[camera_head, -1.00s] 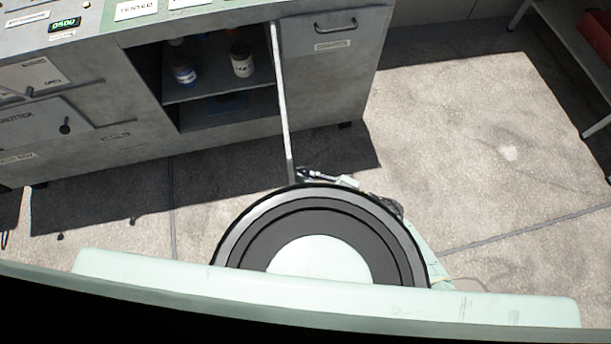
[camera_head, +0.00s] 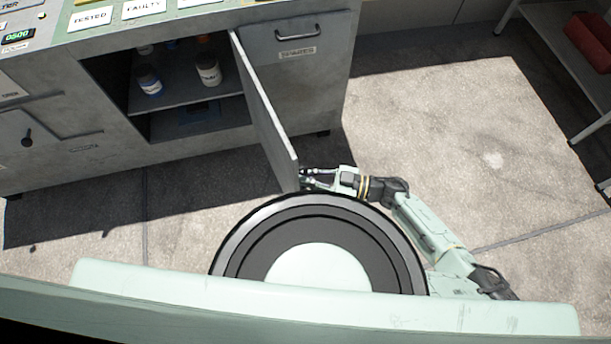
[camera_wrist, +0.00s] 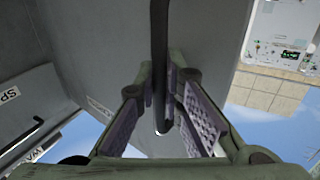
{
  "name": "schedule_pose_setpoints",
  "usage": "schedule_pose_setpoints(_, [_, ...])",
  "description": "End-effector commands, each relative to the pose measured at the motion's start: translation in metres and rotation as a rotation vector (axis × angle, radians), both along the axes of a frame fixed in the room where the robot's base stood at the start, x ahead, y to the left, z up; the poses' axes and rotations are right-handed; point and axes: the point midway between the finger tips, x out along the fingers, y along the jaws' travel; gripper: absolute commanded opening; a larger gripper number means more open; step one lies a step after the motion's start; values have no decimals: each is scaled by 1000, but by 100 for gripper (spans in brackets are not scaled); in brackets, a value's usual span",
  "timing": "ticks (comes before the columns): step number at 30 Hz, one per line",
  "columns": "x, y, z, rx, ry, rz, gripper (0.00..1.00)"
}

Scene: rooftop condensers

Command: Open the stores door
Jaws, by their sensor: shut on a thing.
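The stores door (camera_head: 264,110) is a grey panel hinged at its far edge beside the spares front. It stands swung well out from the cabinet, and the compartment behind it is exposed. My gripper (camera_head: 306,178) is at the door's outer edge, on its right face. In the wrist view my gripper (camera_wrist: 164,112) has its padded fingers on both sides of a dark bar handle (camera_wrist: 159,50) on the grey door face (camera_wrist: 105,40). It is shut on that handle. In the head view the handle is hidden by the gripper.
The open compartment holds bottles, including a white one (camera_head: 208,72) and a blue-labelled one (camera_head: 149,82), on a shelf (camera_head: 180,98). The spares front (camera_head: 298,75) is shut. A rack with a red box (camera_head: 590,40) stands at right. Floor (camera_head: 440,130) between is clear.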

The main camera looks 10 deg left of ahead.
Motion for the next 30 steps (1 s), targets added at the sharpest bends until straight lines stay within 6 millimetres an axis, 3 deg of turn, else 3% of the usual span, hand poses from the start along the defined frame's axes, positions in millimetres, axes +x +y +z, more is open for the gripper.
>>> schedule_pose_setpoints(13, [-2, -2, -3, -5, 6, 10, 0])
schedule_pose_setpoints(14, [-3, -2, -3, -5, 6, 10, 9])
schedule_pose_setpoints(23, [-1, -1, -1, -3, 2, 7, 29])
schedule_pose_setpoints(30, [0, 0, -1, -2, 1, 6, 30])
